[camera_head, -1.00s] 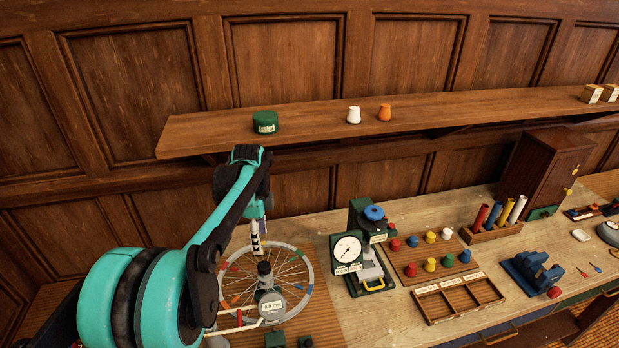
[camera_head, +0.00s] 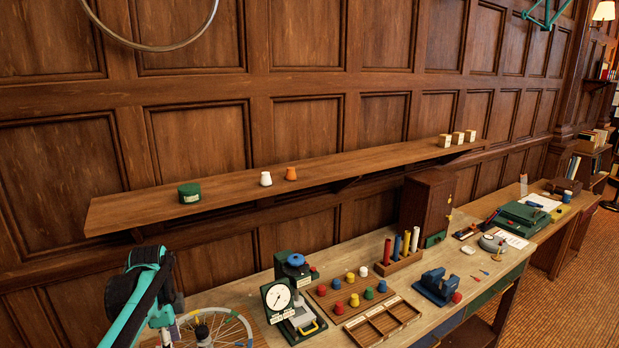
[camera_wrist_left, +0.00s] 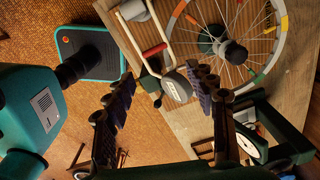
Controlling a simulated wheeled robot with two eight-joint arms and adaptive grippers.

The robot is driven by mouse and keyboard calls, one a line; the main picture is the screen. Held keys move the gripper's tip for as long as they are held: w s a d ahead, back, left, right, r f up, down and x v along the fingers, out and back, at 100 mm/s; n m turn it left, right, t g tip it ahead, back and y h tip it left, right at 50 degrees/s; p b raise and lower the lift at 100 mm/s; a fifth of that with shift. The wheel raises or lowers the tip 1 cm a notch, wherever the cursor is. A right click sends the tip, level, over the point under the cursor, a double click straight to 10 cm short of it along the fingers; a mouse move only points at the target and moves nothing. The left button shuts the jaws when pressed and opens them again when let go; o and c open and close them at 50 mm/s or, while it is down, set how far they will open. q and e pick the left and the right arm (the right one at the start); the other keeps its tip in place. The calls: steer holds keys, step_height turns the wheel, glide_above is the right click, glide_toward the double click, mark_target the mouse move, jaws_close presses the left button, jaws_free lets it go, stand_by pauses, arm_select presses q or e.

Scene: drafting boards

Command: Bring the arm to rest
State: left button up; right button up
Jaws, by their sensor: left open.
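My left arm shows at the lower left of the head view, its teal and black links bent near the wheel. My left gripper (camera_wrist_left: 165,105) is seen in the left wrist view, its two dark ridged fingers spread wide apart with nothing between them. The spoked wheel (camera_wrist_left: 240,40) on its stand lies beyond the fingertips there; it also shows in the head view (camera_head: 243,323), partly cut off by the bottom edge. My right gripper is in neither view.
The bench holds a dial gauge (camera_head: 278,297), a peg board (camera_head: 322,300), a divided tray (camera_head: 353,331) and a blue vise (camera_head: 433,283). The wall shelf (camera_head: 125,212) above carries a green tin (camera_head: 189,193) and small pots. A dark cabinet (camera_head: 424,208) stands at the back.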

arm_select(q)
steer(key=s+d+f+n+t+b, duration=0.7)
steer(key=s+d+f+n+b, duration=0.5)
steer(key=s, duration=0.5)
step_height(320, 180, down, 2)
steer(key=d+n, duration=0.2)
steer(key=d, duration=0.1)
steer(key=shift+s, duration=0.25)
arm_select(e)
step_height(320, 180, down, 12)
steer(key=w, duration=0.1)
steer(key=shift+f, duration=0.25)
arm_select(q)
steer(key=shift+f, duration=0.1)
stand_by(1.4)
